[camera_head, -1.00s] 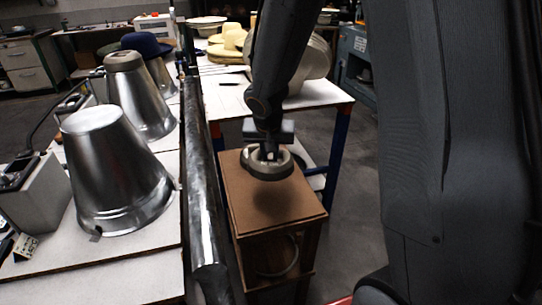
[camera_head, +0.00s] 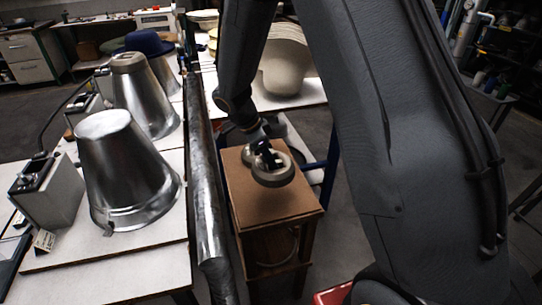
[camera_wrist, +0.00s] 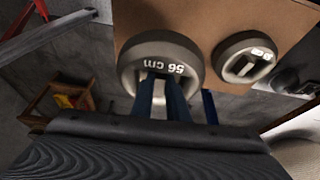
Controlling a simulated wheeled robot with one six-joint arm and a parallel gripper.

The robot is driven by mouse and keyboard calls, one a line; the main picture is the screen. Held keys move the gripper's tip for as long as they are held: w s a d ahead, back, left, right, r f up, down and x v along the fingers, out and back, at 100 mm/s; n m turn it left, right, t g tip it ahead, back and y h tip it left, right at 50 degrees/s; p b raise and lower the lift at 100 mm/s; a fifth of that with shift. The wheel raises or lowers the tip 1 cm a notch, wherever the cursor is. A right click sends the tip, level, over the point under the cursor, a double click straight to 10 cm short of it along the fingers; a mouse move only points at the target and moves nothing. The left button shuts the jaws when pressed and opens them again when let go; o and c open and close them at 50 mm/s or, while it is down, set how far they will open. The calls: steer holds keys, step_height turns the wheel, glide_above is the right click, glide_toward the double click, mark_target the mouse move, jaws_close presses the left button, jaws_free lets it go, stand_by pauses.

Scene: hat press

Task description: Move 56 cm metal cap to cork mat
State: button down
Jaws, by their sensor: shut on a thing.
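The metal cap marked "56 cm" (camera_wrist: 160,48) is a grey disc with a raised rim, held between my fingers. It also shows in the head view (camera_head: 272,180), over the small wooden cabinet. My gripper (camera_head: 266,157) is shut on it from above; its blue fingers (camera_wrist: 160,98) show in the wrist view. A brown board-like surface (camera_head: 300,199), possibly the cork mat, covers the cabinet top beneath. I cannot tell exactly how high the cap is above it. A second, similar grey cap (camera_wrist: 245,60) sits on this surface beside the held one; its label is unreadable.
A long metal bar (camera_head: 205,190) runs along the cabinet's left side. Metal cones (camera_head: 125,170) and a control box (camera_head: 48,190) stand on the left table. A white table with pale hat shapes (camera_head: 287,65) is behind. The cabinet top's front is clear.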

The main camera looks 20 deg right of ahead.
steer(key=shift+m, duration=0.3)
steer(key=shift+f+b, duration=1.8)
steer(key=shift+f, duration=2.05)
steer(key=shift+f+b, duration=0.75)
steer(key=shift+b, duration=0.05)
steer(key=shift+a, duration=0.1)
steer(key=shift+f+b, duration=0.1)
steer(key=shift+b, duration=0.55)
steer(key=c, duration=1.6)
jaws_free()
steer(key=shift+c, duration=0.2)
steer(key=shift+s+f, duration=0.1)
